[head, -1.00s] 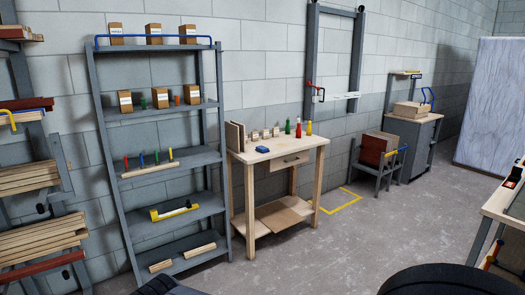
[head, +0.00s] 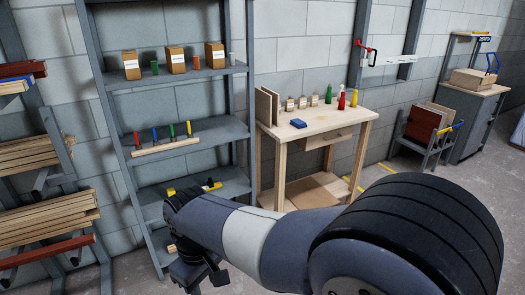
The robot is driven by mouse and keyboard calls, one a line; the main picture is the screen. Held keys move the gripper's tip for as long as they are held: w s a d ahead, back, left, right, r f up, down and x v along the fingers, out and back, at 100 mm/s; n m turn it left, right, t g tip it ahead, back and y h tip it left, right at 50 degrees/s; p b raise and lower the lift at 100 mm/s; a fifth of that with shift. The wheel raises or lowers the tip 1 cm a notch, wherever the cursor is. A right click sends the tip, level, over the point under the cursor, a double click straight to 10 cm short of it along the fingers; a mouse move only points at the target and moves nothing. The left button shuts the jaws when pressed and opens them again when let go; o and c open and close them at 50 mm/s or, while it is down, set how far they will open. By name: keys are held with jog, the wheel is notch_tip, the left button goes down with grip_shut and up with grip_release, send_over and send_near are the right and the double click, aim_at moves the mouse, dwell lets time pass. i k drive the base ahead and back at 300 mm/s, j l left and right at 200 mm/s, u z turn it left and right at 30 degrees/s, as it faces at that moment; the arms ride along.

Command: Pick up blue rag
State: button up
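A small folded blue rag (head: 298,124) lies on the top of the wooden workbench (head: 325,119), near its left front part. Nothing covers it. My arm stretches across the lower right of the head view, in front of the bench's lower part. The dark end of my arm with my gripper (head: 196,274) hangs low at the bottom, left of the bench and well apart from the rag. Its fingers are too dark and partly cut off to tell whether they are open.
Several small jars (head: 302,102) and green, red (head: 341,101) and yellow bottles stand behind the rag, with upright boards (head: 267,107) at the bench's left. A grey shelf (head: 196,133) stands left of the bench. Stacked battens (head: 45,215) are at far left. The bench's front top is clear.

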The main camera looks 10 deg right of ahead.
aim_at(298, 123)
jog(key=i+l+z, duration=0.15)
jog(key=i, duration=0.4)
jog(key=i+l+z, duration=0.15)
jog(key=i, duration=0.45)
jog(key=i+z, duration=0.15)
jog(key=i, duration=0.4)
jog(key=i+z, duration=0.15)
jog(key=i, duration=0.4)
jog(key=i+j+z, duration=0.2)
jog(key=i, duration=0.4)
jog(key=i+j+z, duration=0.15)
jog(key=i, duration=0.4)
